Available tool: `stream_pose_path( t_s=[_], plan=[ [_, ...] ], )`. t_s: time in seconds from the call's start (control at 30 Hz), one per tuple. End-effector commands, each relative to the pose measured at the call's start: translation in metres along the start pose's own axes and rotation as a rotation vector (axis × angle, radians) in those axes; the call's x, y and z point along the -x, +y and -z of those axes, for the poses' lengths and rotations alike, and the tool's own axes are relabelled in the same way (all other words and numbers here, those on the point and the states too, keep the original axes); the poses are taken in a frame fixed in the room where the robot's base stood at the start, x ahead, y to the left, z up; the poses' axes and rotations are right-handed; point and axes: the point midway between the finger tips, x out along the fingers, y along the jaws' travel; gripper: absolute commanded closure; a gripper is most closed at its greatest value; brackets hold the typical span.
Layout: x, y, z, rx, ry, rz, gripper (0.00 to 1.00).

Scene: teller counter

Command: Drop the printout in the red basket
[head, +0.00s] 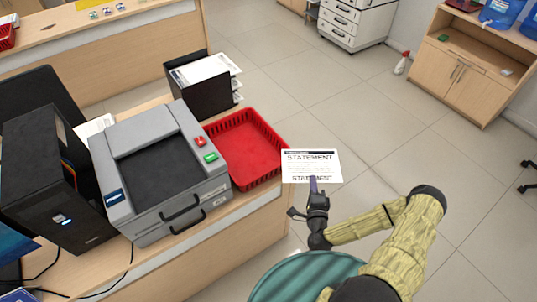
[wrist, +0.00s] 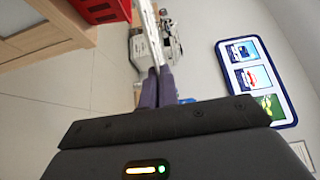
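The printout (head: 311,165) is a white sheet headed "STATEMENT". It is held out flat beyond my gripper (head: 314,186), to the right of the counter's edge. In the wrist view the sheet (wrist: 149,35) shows nearly edge-on between the purple fingers of my gripper (wrist: 155,80), which are shut on it. The red basket (head: 246,149) stands on the counter, just left of the sheet in the head view. Its visible inside looks empty. A red corner, likely the basket (wrist: 100,10), shows at the top of the wrist view.
A grey printer (head: 160,170) stands left of the basket, with a black computer tower (head: 60,180) beyond it. A black file tray with papers (head: 203,85) stands behind the basket. A teal round seat (head: 305,278) is below my arm. Open floor lies to the right.

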Motion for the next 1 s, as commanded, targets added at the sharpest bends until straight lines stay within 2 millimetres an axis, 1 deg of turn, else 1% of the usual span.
stream_pose_path(
  t_s=[0.13, 0.23, 0.37, 0.4, 0.5, 0.6, 0.7, 0.77, 1.0],
  plan=[
    [-0.013, -0.004, -0.014, 0.011, -0.075, -0.005, 1.00],
    [-0.029, -0.009, -0.034, 0.022, -0.172, -0.021, 1.00],
    [-0.051, -0.019, -0.070, 0.037, -0.324, -0.062, 1.00],
    [-0.057, -0.022, -0.082, 0.042, -0.368, -0.079, 1.00],
    [-0.070, -0.032, -0.111, 0.053, -0.469, -0.120, 1.00],
    [-0.079, -0.041, -0.134, 0.061, -0.541, -0.160, 1.00],
    [-0.083, -0.047, -0.148, 0.064, -0.580, -0.188, 1.00],
    [-0.085, -0.049, -0.152, 0.065, -0.591, -0.196, 1.00],
    [-0.085, -0.050, -0.154, 0.063, -0.595, -0.203, 1.00]
  ],
)
